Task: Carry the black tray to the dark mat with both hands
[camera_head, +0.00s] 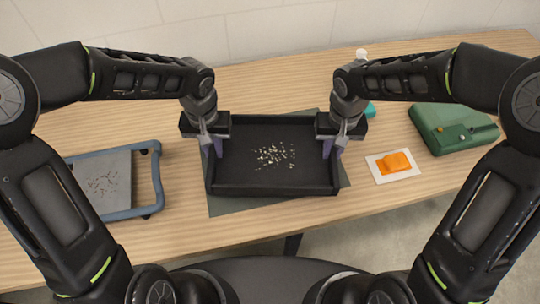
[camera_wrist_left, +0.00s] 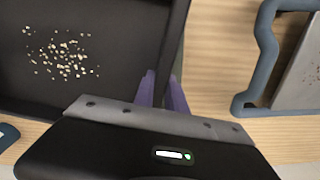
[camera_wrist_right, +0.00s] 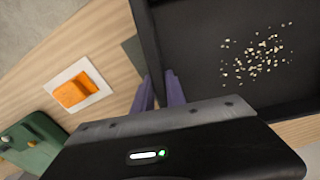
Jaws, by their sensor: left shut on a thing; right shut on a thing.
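The black tray (camera_head: 240,178) with small pale bits scattered inside lies over the dark mat (camera_head: 225,207) in the head view. The mat's edges show in front of the tray and at its right side. My left gripper (camera_head: 212,148) is shut on the tray's left wall, which also shows in the left wrist view (camera_wrist_left: 178,40). My right gripper (camera_head: 332,148) is shut on the tray's right wall, seen in the right wrist view (camera_wrist_right: 150,45). The tray looks level. I cannot tell whether its underside touches the mat.
A blue-framed grey tray (camera_head: 155,185) with dark bits stands at left. An orange block (camera_head: 396,162) on a white square and a green case (camera_head: 453,128) are at right. A teal item (camera_head: 370,109) is partly hidden behind my right gripper. The table's front edge is close.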

